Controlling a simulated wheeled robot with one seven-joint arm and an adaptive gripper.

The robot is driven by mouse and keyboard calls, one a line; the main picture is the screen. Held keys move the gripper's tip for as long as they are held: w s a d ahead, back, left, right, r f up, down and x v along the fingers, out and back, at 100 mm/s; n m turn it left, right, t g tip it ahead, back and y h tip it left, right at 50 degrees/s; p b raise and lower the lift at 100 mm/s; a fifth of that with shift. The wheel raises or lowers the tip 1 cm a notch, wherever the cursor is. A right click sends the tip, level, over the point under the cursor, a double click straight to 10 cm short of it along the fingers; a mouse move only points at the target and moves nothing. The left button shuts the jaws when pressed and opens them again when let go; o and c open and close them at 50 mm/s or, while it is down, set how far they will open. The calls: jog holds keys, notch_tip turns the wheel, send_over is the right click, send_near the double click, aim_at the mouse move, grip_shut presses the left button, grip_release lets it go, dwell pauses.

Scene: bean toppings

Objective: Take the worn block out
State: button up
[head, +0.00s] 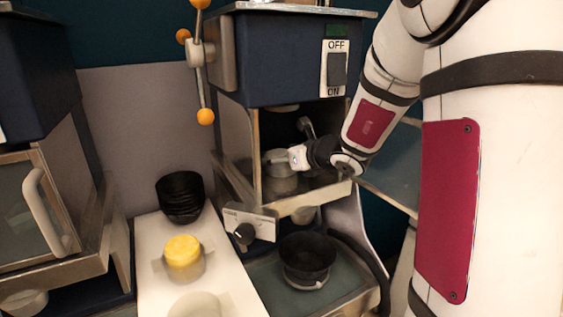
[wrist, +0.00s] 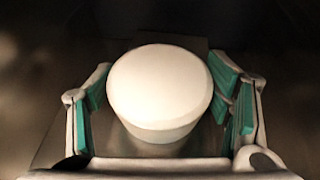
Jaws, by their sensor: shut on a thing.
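The worn block appears to be the pale round cylinder inside the open chamber of the blue machine (head: 290,65). In the wrist view the block (wrist: 160,88) stands between the two green-padded fingers of my gripper (wrist: 159,66), its smooth top facing the camera. The gripper is shut on it. In the head view my gripper (head: 286,157) reaches into the chamber from the right, and the grey block (head: 281,184) shows below it, partly hidden. I cannot tell whether the block still touches the chamber floor. Any wear on it cannot be made out.
The chamber's metal frame (head: 316,201) surrounds the opening closely. A black cup (head: 306,257) stands below it. On the white counter (head: 231,275) to the left are a yellow-topped container (head: 184,254) and a black ribbed cup (head: 181,196). Another blue machine (head: 35,90) stands far left.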

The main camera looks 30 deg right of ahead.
jog(key=shift+r, duration=0.15)
jog(key=shift+r, duration=0.3)
jog(key=r, duration=0.3)
jog(key=shift+s+d, duration=0.1)
jog(key=shift+s, duration=0.1)
jog(key=s+d, duration=0.2)
jog(key=s, duration=1.5)
jog(key=shift+s+d+f, duration=0.15)
jog(key=shift+d+f, duration=0.1)
